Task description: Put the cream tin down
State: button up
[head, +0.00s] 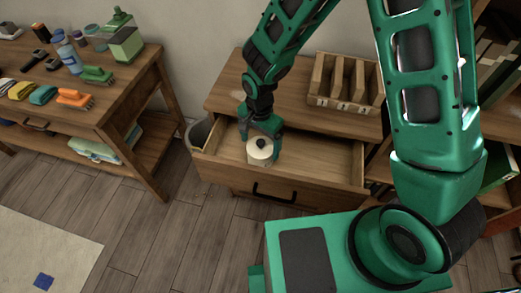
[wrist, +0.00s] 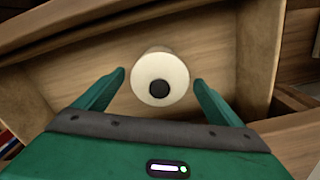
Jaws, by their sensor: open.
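The cream tin (head: 260,148) is a pale round cylinder with a dark knob on top. It is inside the open drawer (head: 320,176) of a wooden cabinet, toward the drawer's left part. My gripper (head: 262,140) reaches down into the drawer around the tin. In the wrist view the tin (wrist: 160,82) sits between the two spread fingers of my gripper (wrist: 160,80), with a visible gap on each side. It looks upright. Its base is mostly hidden, so contact with the drawer floor is hard to confirm.
A wooden divider rack (head: 343,80) stands on the cabinet top (head: 290,95). A grey bin (head: 197,132) is left of the drawer. A workbench (head: 130,110) with brushes, bottles and cloths stands at the left. The drawer's right part is bare.

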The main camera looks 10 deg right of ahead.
jog(key=shift+r, duration=2.55)
jog(key=shift+s, duration=0.1)
